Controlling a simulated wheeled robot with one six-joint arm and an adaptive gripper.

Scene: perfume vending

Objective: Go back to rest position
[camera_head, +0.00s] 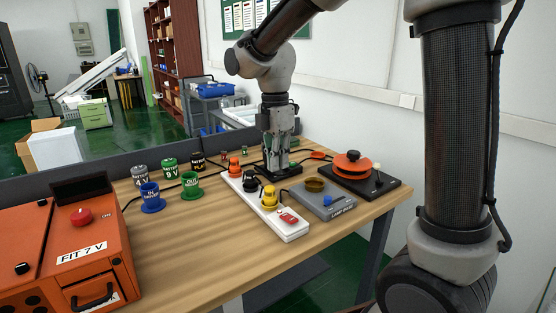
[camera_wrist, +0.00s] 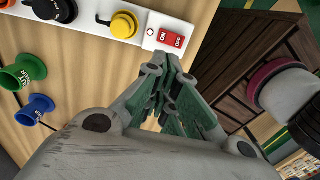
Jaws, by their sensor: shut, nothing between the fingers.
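My gripper (camera_head: 278,168) points down over the far part of the wooden table (camera_head: 200,235), behind the white strip. Its fingers are together with nothing between them. The wrist view shows the closed fingertips (camera_wrist: 172,58) just below the red ON/OFF switch (camera_wrist: 171,40) in the picture. In the head view that switch (camera_head: 289,217) sits at the near end of the white strip (camera_head: 291,232). I cannot tell the gap between the fingertips and the things beneath them.
Orange machine (camera_head: 95,245) labelled FIT 7 V stands left. Blue cup (camera_head: 151,198), green cup (camera_head: 191,186) and small cans stand behind centre. Yellow knob (camera_head: 270,197) is on the strip. Grey device (camera_head: 325,205) and orange round device (camera_head: 352,164) stand right. Table's front middle is clear.

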